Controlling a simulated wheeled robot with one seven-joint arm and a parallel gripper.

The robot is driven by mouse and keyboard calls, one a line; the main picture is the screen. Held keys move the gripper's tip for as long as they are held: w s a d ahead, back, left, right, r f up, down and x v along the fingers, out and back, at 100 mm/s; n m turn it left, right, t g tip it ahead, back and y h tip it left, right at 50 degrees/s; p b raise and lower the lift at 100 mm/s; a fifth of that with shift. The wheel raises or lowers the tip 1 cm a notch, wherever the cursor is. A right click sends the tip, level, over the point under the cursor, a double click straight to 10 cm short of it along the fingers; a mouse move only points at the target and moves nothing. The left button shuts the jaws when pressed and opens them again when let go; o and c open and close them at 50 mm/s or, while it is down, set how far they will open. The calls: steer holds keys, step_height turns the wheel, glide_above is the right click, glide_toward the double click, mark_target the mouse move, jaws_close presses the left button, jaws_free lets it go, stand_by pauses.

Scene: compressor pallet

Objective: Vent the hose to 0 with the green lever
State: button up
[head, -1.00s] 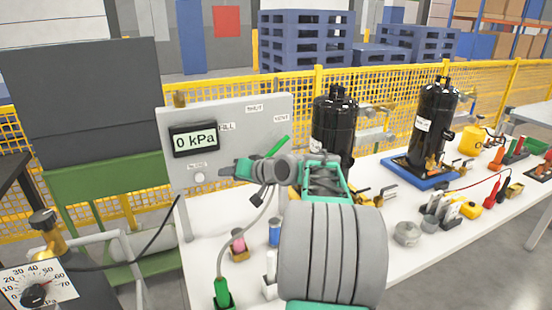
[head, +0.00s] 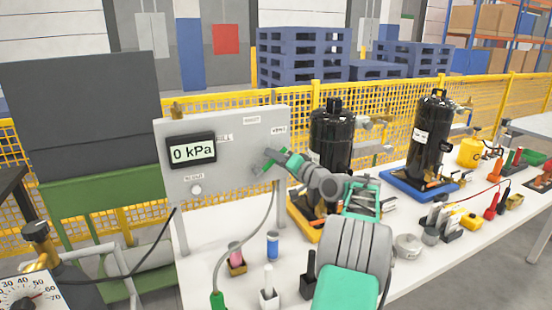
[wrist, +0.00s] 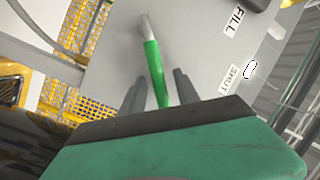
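The green lever (wrist: 153,65) on the grey panel (head: 232,160) shows in the wrist view, with its grey end at the top and its green handle running down between my fingers. My gripper (wrist: 158,92) is open, with a finger on each side of the handle and small gaps visible. In the head view my gripper (head: 267,160) is at the panel's right side and mostly hides the lever. The display (head: 192,150) reads 0 kPa. The FILL label (wrist: 238,20) and SHUT label (wrist: 232,78) show in the wrist view; the VENT label (head: 279,129) is just above my gripper in the head view.
A green-ended hose (head: 218,299) lies on the white table (head: 205,262) below the panel. Two black compressors (head: 331,140) stand behind and right of my arm. Small cups and tools stand at the front. A dial gauge (head: 28,297) is at lower left.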

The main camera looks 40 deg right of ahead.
jaws_close()
stand_by(1.4)
